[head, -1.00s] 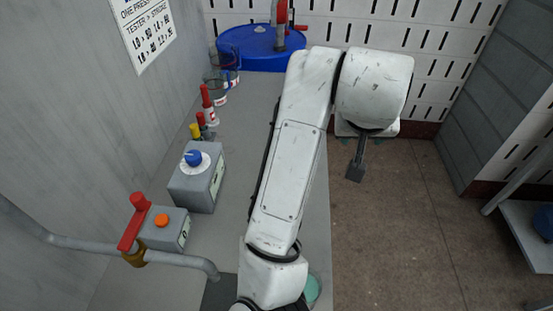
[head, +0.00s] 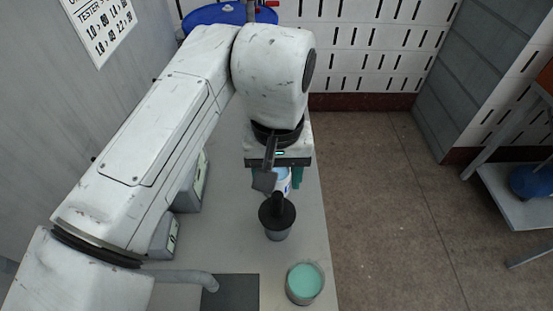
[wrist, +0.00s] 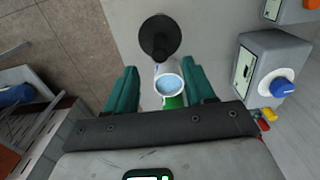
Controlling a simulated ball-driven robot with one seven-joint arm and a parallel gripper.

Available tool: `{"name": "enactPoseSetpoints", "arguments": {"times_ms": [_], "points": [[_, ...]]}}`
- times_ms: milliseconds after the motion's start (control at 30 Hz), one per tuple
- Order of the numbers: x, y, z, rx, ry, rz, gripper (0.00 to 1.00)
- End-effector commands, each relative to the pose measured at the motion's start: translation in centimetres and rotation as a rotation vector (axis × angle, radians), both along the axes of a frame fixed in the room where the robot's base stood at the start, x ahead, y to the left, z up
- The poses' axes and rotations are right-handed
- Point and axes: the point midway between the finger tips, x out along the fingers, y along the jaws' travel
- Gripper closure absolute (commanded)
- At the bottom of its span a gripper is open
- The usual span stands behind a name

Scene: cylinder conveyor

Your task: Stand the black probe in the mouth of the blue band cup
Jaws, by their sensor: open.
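A black probe (head: 278,211) with a wide round flange and a short stem stands upright in a grey cup on the bench. It also shows in the wrist view (wrist: 160,37). A white cup with a blue band (head: 284,182) stands just behind it, partly hidden by my gripper. In the wrist view its pale blue mouth (wrist: 170,85) lies between my fingers. My gripper (wrist: 160,76) is open and points down over the bench, with a teal finger on either side of the cup and gaps showing. Nothing is held.
A grey container with a teal top (head: 305,283) stands at the bench's front right edge. A dark plate (head: 232,293) lies to its left. Grey control boxes, one with a blue knob (wrist: 282,87), stand along the wall side. Open floor lies right of the bench.

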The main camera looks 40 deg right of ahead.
Motion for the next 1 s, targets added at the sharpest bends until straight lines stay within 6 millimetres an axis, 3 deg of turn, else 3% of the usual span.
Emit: {"name": "enactPoseSetpoints", "arguments": {"times_ms": [200, 400, 833, 1000], "points": [[0.0, 0.0, -3.8, 0.000, 0.001, 0.000, 0.46], [0.0, 0.0, -6.1, 0.000, 0.000, 0.000, 0.46], [0.0, 0.0, -7.1, 0.000, -0.002, -0.001, 0.46], [0.0, 0.0, -7.0, 0.000, -0.002, -0.001, 0.61]]}}
